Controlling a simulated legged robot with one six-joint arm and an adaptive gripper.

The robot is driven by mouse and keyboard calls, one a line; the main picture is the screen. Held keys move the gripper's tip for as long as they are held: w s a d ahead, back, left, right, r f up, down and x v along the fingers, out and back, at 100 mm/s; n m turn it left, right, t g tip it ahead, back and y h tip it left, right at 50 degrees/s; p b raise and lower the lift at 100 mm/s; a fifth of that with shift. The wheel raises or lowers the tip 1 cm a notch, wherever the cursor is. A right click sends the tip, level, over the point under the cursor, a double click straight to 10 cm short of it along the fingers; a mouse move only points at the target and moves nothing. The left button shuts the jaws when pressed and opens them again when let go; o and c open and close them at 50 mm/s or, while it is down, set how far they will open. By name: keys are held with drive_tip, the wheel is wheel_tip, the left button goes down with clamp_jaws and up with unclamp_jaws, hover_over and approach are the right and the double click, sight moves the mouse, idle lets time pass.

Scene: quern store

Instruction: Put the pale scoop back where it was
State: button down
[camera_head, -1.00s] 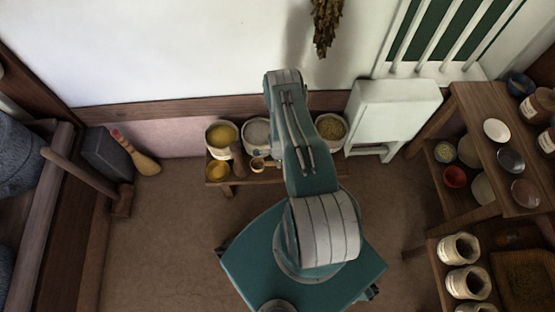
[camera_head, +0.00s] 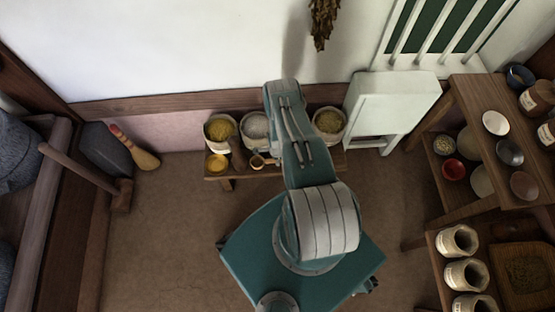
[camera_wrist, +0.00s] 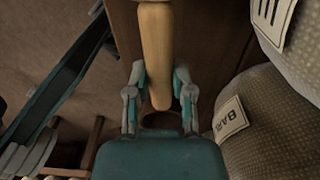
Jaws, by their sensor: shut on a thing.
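My gripper (camera_wrist: 160,92) is shut on the pale wooden handle of the scoop (camera_wrist: 156,45). The handle lies between the two fingers and runs up out of the wrist view, so the scoop's other end is hidden there. In the head view my arm covers my gripper over the bench (camera_head: 226,184). A small pale round rim with a handle-like part (camera_head: 257,161) shows at the bench just left of my arm. I cannot tell whether it is the held scoop's bowl. Below the handle's end, the wrist view shows a dark round shape.
Open sacks of grain (camera_head: 220,129) stand along the bench against the wall, with a yellow-filled bowl (camera_head: 217,162) in front. A labelled sack (camera_wrist: 262,125) is close on the right in the wrist view. A white cabinet (camera_head: 392,108) and shelves stand right.

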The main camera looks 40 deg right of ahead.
drive_tip(key=shift+f, duration=0.5)
drive_tip(key=shift+c, duration=2.1)
unclamp_jaws()
drive_tip(key=shift+r, duration=0.1)
